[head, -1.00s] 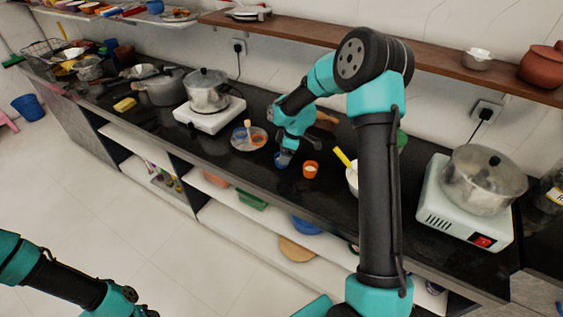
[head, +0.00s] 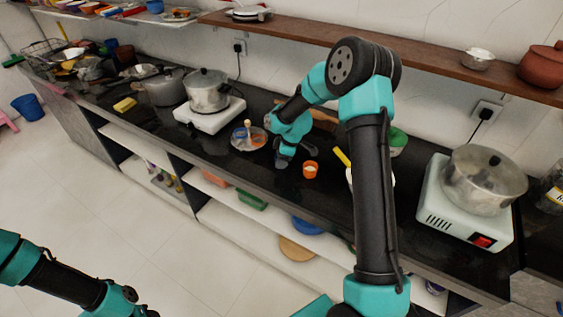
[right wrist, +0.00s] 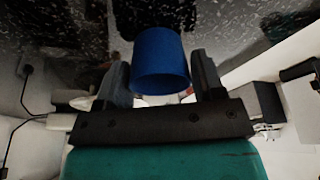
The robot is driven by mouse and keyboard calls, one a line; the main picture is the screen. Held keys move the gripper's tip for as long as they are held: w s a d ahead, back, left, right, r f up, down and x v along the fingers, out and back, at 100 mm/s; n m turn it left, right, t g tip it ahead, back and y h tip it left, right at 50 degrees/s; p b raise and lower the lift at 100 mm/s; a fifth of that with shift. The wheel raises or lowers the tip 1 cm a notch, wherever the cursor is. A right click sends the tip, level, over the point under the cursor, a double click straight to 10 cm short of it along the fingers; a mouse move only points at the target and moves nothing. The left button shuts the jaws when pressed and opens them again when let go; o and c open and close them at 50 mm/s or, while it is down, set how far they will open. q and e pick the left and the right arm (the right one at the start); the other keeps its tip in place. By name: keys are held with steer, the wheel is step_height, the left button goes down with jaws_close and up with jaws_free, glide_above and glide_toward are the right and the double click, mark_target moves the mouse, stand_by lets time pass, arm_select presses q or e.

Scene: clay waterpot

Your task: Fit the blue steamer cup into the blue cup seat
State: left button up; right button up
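The blue steamer cup (right wrist: 160,60) shows between the two fingers of my right gripper (right wrist: 162,78) in the right wrist view, with both fingers against its sides. In the head view my right gripper (head: 284,158) is low over the dark counter, just right of a round tray (head: 262,144); the cup is hidden there. The tray carries a blue part, probably the blue cup seat (head: 239,133), an orange part and a light wooden stick. I cannot tell whether the cup touches the counter.
An orange cup (head: 310,170) stands right of my right gripper. A white bowl with a yellow handle (head: 342,157) is partly hidden by my right arm. A steel pot (head: 207,90) on a white stove stands behind the tray on the left. The counter's front edge is close.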

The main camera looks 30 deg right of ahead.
steer(key=c, duration=0.6)
steer(key=shift+o, duration=0.2)
steer(key=shift+r, duration=0.85)
step_height(320, 180, up, 2)
steer(key=shift+r, duration=0.1)
steer(key=s+a+r, duration=0.1)
steer(key=s+a, duration=0.7)
steer(key=s, duration=0.5)
steer(key=shift+s+a, duration=0.2)
steer(key=shift+s, duration=0.15)
